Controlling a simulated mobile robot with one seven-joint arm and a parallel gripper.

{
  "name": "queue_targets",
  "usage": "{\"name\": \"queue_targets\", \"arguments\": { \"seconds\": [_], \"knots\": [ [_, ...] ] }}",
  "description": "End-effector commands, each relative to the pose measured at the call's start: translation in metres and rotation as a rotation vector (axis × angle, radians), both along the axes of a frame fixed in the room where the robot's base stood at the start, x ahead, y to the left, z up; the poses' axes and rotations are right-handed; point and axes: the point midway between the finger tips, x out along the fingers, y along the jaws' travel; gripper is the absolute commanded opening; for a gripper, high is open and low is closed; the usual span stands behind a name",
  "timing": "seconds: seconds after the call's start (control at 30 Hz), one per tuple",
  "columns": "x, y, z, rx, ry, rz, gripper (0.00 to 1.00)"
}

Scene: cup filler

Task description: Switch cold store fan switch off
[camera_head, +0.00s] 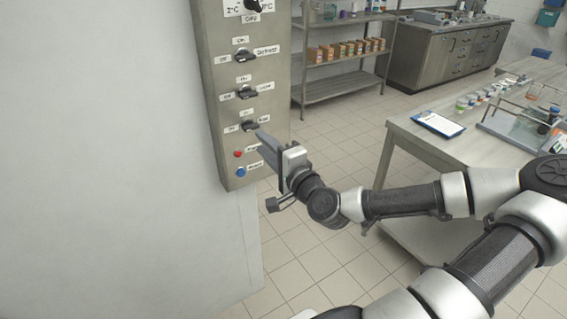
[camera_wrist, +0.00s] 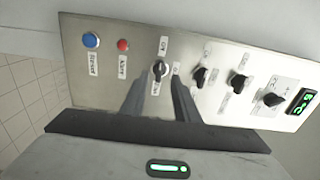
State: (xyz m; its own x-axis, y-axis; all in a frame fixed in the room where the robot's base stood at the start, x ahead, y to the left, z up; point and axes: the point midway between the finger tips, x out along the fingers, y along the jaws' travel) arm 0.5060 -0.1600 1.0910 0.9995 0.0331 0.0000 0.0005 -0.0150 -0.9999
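The steel control panel (camera_head: 215,100) is on the white wall at the left. Its lowest rotary switch (camera_head: 250,126) is a black knob just above a red button; its labels are too small to read surely, but its place fits the fan switch. In the wrist view this knob (camera_wrist: 160,70) shows between my fingertips, with small white labels around it. My gripper (camera_head: 261,138) points at the panel close to this knob. In the wrist view my gripper (camera_wrist: 158,84) is open, one finger on each side of the knob. Whether the fingers touch it cannot be told.
The red button (camera_wrist: 123,45) and blue button (camera_wrist: 91,40) lie beside the knob. Other black switches (camera_wrist: 199,77) and a green-lit display (camera_wrist: 301,101) are on the panel. A table (camera_head: 408,130) with a clipboard (camera_head: 438,124) stands right, shelves (camera_head: 340,85) behind. Floor between is clear.

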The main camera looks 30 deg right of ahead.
Motion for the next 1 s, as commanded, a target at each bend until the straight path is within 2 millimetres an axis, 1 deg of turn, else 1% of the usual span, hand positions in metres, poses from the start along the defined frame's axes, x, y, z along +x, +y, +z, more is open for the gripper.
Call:
{"name": "queue_targets", "arguments": {
  "seconds": [0.03,0.07,0.1,0.27,0.6,0.7,0.8,1.0],
  "knots": [
    [-0.014,-0.002,0.000,0.002,0.001,-0.005,0.28],
    [-0.015,-0.002,0.009,0.004,0.002,-0.004,0.28],
    [-0.019,-0.003,0.011,0.005,0.003,-0.004,0.28],
    [-0.036,-0.002,0.011,0.006,0.002,-0.002,0.28],
    [-0.081,-0.005,0.006,0.002,0.002,-0.005,0.28],
    [-0.090,-0.004,0.003,0.001,0.001,-0.003,0.28],
    [-0.095,-0.003,0.001,0.000,0.001,-0.001,0.28],
    [-0.096,-0.003,0.000,-0.001,0.000,0.000,0.28]
  ]
}}
